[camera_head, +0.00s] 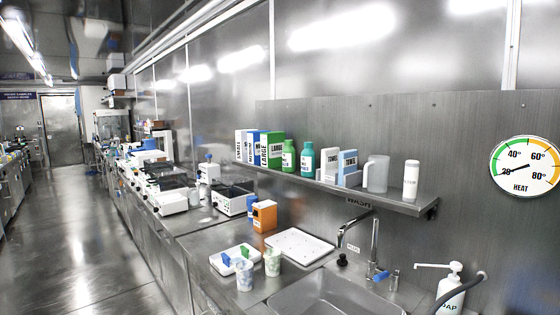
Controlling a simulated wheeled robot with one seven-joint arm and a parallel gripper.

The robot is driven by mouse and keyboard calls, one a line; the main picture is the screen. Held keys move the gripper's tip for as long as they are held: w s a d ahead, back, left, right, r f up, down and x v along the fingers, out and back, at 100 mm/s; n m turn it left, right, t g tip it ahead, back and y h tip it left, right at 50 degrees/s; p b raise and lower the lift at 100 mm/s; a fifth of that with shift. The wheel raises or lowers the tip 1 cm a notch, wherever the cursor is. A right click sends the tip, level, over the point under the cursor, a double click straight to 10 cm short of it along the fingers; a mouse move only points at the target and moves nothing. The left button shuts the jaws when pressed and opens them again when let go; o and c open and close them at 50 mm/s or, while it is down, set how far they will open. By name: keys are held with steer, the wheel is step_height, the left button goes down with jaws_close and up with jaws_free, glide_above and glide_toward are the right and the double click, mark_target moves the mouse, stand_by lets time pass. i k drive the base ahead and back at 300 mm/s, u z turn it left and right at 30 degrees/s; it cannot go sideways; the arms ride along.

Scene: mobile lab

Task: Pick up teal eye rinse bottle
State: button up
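A teal bottle (308,160) stands upright on the wall shelf (400,199) above the sink, in the head view. Its label is too small to read. A green bottle (288,157) with a pale label stands just left of it. A white box marked TOWEL (329,165) stands just right of it. My gripper is not in view.
The shelf also holds several boxes at left, a white jug (376,174) and a white bottle (411,180). Below are a faucet (374,243), a sink (330,293), a white tray (300,244) and an orange box (264,216). The aisle floor (85,235) at left is clear.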

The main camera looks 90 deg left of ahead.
mark_target(307, 155)
steer(key=u, duration=2.9)
steer(key=k, duration=1.25)
steer(key=u, duration=0.3)
steer(key=i, duration=0.55)
steer(key=u, duration=0.65)
steer(key=i, duration=1.2)
steer(key=z, duration=0.05)
